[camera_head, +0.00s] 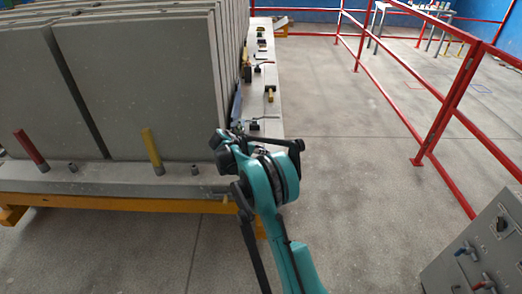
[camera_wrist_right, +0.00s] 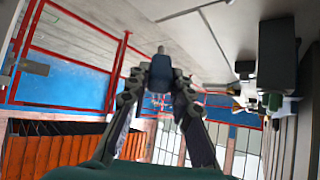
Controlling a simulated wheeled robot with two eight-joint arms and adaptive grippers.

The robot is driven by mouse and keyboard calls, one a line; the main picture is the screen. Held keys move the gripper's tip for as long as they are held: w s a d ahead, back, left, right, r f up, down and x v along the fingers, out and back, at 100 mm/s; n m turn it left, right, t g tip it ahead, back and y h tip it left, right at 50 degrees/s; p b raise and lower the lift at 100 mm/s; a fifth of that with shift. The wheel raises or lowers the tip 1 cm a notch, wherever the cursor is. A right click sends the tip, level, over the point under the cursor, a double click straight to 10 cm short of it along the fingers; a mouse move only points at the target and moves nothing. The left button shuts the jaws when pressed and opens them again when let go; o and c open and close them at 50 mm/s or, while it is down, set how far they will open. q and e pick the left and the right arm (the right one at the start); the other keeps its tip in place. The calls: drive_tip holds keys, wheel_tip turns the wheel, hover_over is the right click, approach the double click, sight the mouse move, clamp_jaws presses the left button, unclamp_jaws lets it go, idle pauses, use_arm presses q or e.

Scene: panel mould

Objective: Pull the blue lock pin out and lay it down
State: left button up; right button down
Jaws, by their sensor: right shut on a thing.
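The blue lock pin (camera_wrist_right: 160,74) shows dark blue between the fingertips in the right wrist view. My right gripper (camera_wrist_right: 158,82) is shut on it, with one finger on each side. In the head view my right gripper (camera_head: 226,150) is at the right front corner of the panel mould (camera_head: 100,184). A narrow bluish strip (camera_head: 236,106) shows just above the gripper there; I cannot tell whether it belongs to the pin. The gripper hides the corner, so I cannot tell whether the pin is still in its socket. My left gripper is not in view.
A red pin (camera_head: 30,147) and a yellow pin (camera_head: 152,150) stand tilted on the mould's front edge, before tall grey panels (camera_head: 140,75). Small tools lie along the right ledge (camera_head: 270,125). Red railings (camera_head: 450,110) and a grey control box (camera_head: 480,250) stand right; floor between is clear.

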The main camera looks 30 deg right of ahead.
wheel_tip(320, 180, down, 8)
drive_tip(key=b, duration=0.4)
idle(0.5)
drive_tip(key=c, duration=1.3)
unclamp_jaws()
drive_tip(key=shift+o, duration=0.2)
